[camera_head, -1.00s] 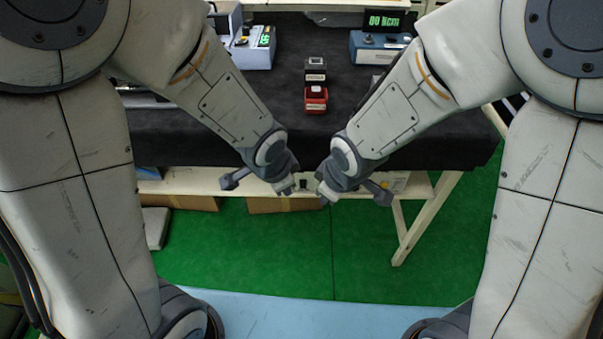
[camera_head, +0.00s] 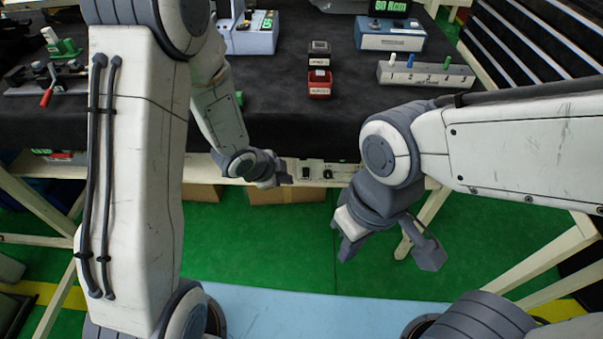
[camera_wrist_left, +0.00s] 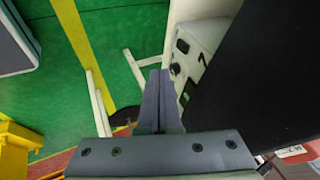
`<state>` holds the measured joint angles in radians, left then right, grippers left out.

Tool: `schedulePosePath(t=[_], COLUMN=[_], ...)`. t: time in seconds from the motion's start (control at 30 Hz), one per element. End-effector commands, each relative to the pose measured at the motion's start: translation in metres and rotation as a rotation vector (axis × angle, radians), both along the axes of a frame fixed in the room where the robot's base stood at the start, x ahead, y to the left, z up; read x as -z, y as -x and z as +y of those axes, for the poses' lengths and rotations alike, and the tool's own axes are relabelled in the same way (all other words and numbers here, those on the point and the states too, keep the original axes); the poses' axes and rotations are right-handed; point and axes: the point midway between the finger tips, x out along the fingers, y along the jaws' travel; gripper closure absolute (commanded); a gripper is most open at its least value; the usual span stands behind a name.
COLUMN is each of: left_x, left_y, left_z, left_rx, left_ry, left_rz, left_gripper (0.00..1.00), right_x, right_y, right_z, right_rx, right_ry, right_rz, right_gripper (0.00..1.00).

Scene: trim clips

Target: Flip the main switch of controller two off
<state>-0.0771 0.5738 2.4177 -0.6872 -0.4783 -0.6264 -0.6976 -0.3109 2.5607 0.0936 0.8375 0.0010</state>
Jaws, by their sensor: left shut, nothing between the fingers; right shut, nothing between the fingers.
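A pale panel (camera_head: 317,164) is set along the table's front edge, with a dark rocker-like switch (camera_head: 306,172) and a dark knob (camera_head: 328,173). My right gripper (camera_head: 346,252) is shut and empty, pointing down in front of the table, lower right of the panel.
A grey box (camera_head: 450,77) with coloured toggles marked with numbers stands on the table at right. Behind it is a blue-grey device with a green display (camera_head: 390,38). A red block (camera_head: 319,88) sits mid-table. Cardboard boxes (camera_head: 285,190) lie below; green floor is open in front.

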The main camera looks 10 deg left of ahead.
Motion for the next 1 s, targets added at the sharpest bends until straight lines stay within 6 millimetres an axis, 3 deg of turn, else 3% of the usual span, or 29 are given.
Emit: schedulePosePath(t=[0.17,0.6,0.8,1.0], left_x=[0.014,0.088,0.086,0.088], left_y=[-0.006,-0.047,-0.076,-0.085], left_z=[-0.005,-0.035,-0.031,-0.03], left_rx=[0.0,0.001,-0.002,-0.001], left_ry=[-0.001,-0.001,0.0,0.0], left_rz=[0.002,0.003,0.0,0.001], left_gripper=[1.0,1.0,1.0,1.0], right_x=[0.005,0.018,0.008,0.007], right_y=[0.0,-0.001,-0.001,-0.001], right_z=[0.0,0.0,0.0,0.0], right_rx=[-0.001,-0.001,-0.001,-0.001], right_ry=[-0.001,0.0,0.0,0.0], right_rz=[-0.001,-0.001,-0.001,-0.001], right_gripper=[1.0,1.0,1.0,1.0])
